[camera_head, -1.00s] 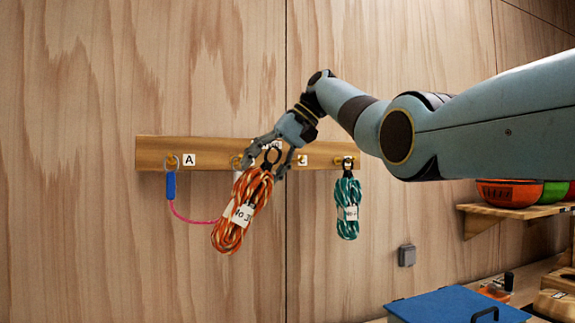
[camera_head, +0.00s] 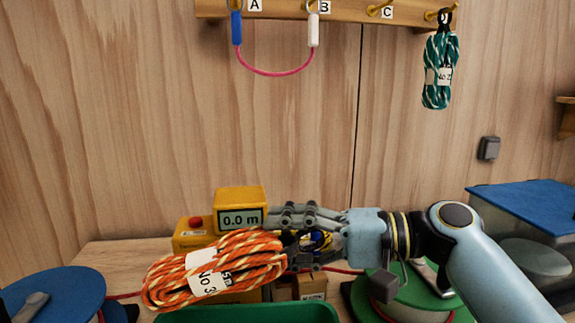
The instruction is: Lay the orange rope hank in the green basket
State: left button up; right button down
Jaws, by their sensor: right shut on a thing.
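The orange rope hank (camera_head: 240,262), with a white label band, lies nearly level in the air at the lower left of the head view. My right gripper (camera_head: 296,248) comes in from the right and is shut on the hank's dark loop end. The green basket (camera_head: 250,313) shows at the bottom edge, only its rim and upper part in view. The hank appears above and just behind the basket's rim; I cannot tell whether it touches it. My left gripper is not in view.
A yellow meter box (camera_head: 241,205) reading 0.0 m stands behind the hank. Blue (camera_head: 55,295) and green (camera_head: 405,296) reels flank the basket. A lidded bin (camera_head: 530,235) stands right. A teal hank (camera_head: 440,68) and pink cord (camera_head: 272,73) hang on the peg rail (camera_head: 345,12).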

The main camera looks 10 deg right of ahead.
notch_tip(320, 180, down, 10)
jog(key=s+y+b, duration=0.1)
jog(key=s+b, duration=0.1)
jog(key=b, duration=0.2)
jog(key=shift+s+r+m, duration=0.2)
jog(key=shift+s+m, duration=0.1)
jog(key=shift+s, duration=0.05)
jog(key=shift+c, duration=1.8)
grip_release()
notch_tip(320, 180, up, 10)
